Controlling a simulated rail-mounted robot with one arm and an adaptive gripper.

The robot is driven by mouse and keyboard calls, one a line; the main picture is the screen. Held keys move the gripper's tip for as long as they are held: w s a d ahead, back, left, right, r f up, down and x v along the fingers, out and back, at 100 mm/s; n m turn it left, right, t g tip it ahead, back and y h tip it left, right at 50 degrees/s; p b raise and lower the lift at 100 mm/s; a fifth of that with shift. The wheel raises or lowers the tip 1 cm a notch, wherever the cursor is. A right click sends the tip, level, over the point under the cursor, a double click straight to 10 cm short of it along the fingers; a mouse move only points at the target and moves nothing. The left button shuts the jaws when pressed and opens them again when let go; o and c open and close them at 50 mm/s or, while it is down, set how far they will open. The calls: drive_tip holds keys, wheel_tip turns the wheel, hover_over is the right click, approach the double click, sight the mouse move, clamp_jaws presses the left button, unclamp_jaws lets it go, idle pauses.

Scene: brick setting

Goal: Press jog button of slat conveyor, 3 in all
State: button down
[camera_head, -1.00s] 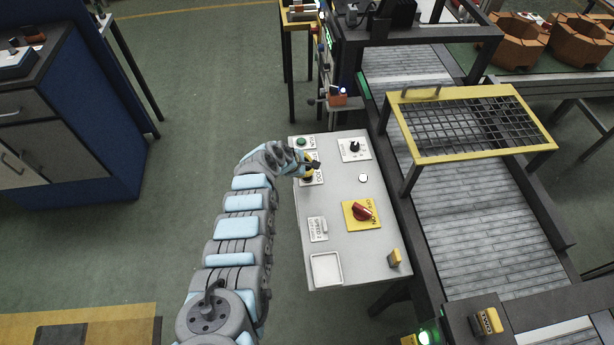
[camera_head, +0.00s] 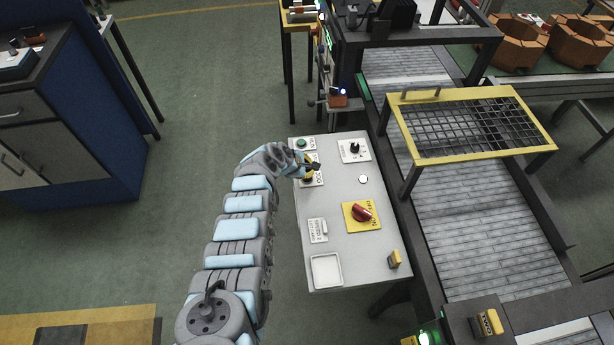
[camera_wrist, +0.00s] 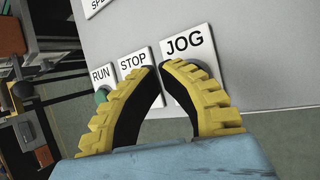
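The slat conveyor (camera_head: 465,225) runs along the right in the head view. Its grey control panel (camera_head: 335,205) stands left of it. My gripper (camera_head: 316,166) is over the panel's upper left part. In the wrist view my gripper (camera_wrist: 161,68) has its two yellow-ribbed fingers converging, tips together and empty. The tips lie over the lower left of the JOG plate (camera_wrist: 186,43). The right finger covers most of the jog button, so I cannot tell whether it is touched or pressed.
A STOP plate (camera_wrist: 132,62) and a RUN plate with a green button (camera_wrist: 102,95) sit left of JOG. The panel also holds a red switch on yellow (camera_head: 362,212), a black knob (camera_head: 354,147) and a white tray (camera_head: 326,270). A yellow mesh guard (camera_head: 470,125) spans the conveyor.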

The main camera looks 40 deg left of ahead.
drive_tip(key=shift+f, duration=0.15)
drive_tip(key=shift+f+b, duration=0.3)
drive_tip(key=shift+b, duration=0.05)
drive_tip(key=shift+f+b, duration=0.4)
drive_tip(key=shift+f, duration=0.1)
idle(0.8)
drive_tip(key=shift+r, duration=0.2)
drive_tip(key=shift+r+p, duration=0.75)
drive_tip(key=shift+p, duration=0.25)
wheel_tip(320, 180, up, 5)
drive_tip(key=p, duration=0.5)
